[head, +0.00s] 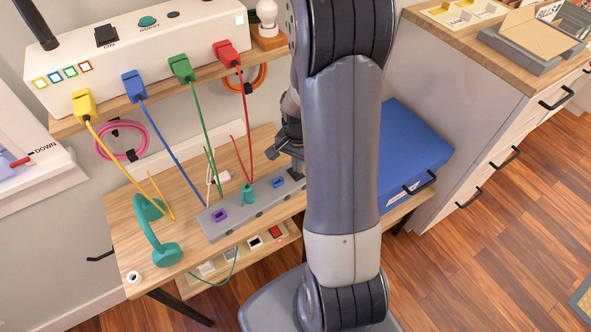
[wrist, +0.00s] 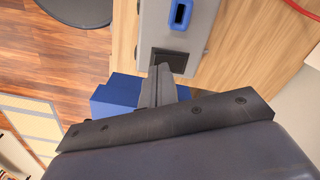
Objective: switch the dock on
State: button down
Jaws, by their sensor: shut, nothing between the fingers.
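The grey dock (head: 236,216) lies along the wooden desk, with purple, teal and blue ports on its top. In the wrist view the dock (wrist: 204,22) shows its blue port (wrist: 180,13) and a black rocker switch (wrist: 169,60) near its end. My gripper (wrist: 162,72) is shut and empty, its fingertips over or against the switch; I cannot tell whether they touch it. The fingers hide part of the switch, so its position is unclear. In the head view my arm covers that end of the dock.
A white box (head: 190,40) with a black switch marked ON and several coloured plugs sits on the shelf above. Its cables hang over the desk. Teal headphones (head: 164,254) lie at the desk's left, and a blue case (head: 408,150) stands beyond my arm.

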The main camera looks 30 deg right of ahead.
jog(key=shift+f+b, duration=0.7)
jog(key=shift+f, duration=0.2)
dwell(0.4)
jog(key=shift+r, duration=0.1)
jog(key=shift+r+p, duration=2.65)
jog(key=shift+r, duration=0.85)
jog(key=shift+f, duration=0.15)
notch_tip(320, 180, down, 7)
jog(key=b, duration=0.5)
jog(key=shift+r, duration=0.3)
